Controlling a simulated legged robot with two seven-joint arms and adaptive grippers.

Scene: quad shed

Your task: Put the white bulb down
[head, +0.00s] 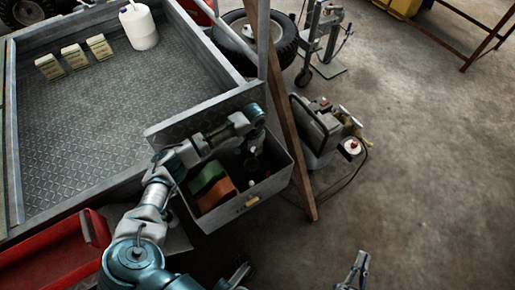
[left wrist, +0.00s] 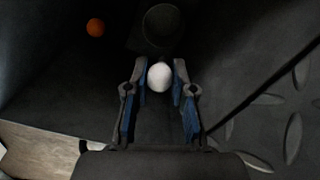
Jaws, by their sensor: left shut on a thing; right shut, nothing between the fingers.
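The white bulb (left wrist: 160,77) is between the blue-padded fingers of my left gripper (left wrist: 158,88) in the left wrist view. In the head view my left arm reaches over the rim of a grey metal bin (head: 268,192), with the left gripper (head: 251,158) down inside it. A small white spot of the bulb (head: 251,163) shows there. I cannot tell whether the bulb touches the bin's floor. My right gripper (head: 358,266) is shut and empty at the bottom of the head view, over the concrete floor.
A green block (head: 207,178) and an orange-brown block (head: 216,196) lie in the bin's left part. In the left wrist view an orange ball (left wrist: 96,27) and a dark round container (left wrist: 165,25) lie beyond the fingers. A wooden post (head: 292,130) stands right of the bin.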

